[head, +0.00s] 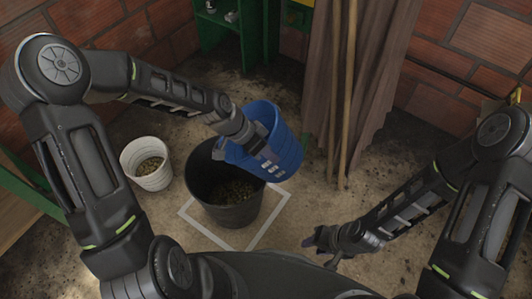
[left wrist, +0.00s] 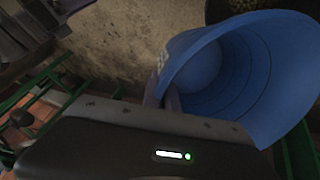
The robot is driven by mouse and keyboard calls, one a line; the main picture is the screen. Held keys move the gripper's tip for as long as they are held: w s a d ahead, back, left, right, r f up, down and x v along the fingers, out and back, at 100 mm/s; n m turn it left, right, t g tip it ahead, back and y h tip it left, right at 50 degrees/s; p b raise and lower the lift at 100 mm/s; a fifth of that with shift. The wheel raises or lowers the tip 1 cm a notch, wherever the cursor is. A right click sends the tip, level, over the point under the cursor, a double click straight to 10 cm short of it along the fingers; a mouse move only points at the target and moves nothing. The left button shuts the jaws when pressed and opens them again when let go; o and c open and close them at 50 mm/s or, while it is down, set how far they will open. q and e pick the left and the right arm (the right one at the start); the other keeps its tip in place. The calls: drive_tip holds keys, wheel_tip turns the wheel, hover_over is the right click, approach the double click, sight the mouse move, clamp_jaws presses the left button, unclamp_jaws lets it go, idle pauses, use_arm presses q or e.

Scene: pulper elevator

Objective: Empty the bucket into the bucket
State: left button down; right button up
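The blue bucket (head: 277,140) is tilted over the right part of the dark bucket (head: 230,213), with its mouth toward the lower left. My left gripper (head: 268,160) is shut on the blue bucket's rim and holds it off the floor. In the left wrist view the blue bucket (left wrist: 285,95) shows a bare inside wall, with no contents visible in the part seen. The dark bucket stands upright on the floor within a white square outline and holds greenish-brown bits. My right gripper (head: 315,238) is low at the right, away from the buckets; its fingers are too small to read.
A white bucket (head: 147,164) with similar bits stands on the floor at the left. A green shelf frame (head: 232,40) is at the back. The floor right of the white outline (head: 272,228) is mostly clear.

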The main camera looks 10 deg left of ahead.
sight(271, 169)
use_arm(q)
drive_tip(key=shift+w+d+f+y+b, duration=0.15)
drive_tip(key=shift+d+f+y+b, duration=0.55)
drive_tip(key=shift+y+b, duration=0.25)
drive_tip(key=f+y+b, duration=0.2)
drive_tip(key=f+b, duration=0.1)
drive_tip(key=f+y+b, duration=0.1)
drive_tip(key=f, duration=0.1)
drive_tip(key=shift+a+f+g+y+b, duration=0.15)
drive_tip(key=shift+a+g+y+b, duration=0.1)
drive_tip(key=shift+a+g+b, duration=0.15)
drive_tip(key=shift+f+y+b, duration=0.45)
drive_tip(key=shift+f+y, duration=0.05)
drive_tip(key=shift+f, duration=0.1)
drive_tip(key=shift+a+f, duration=0.1)
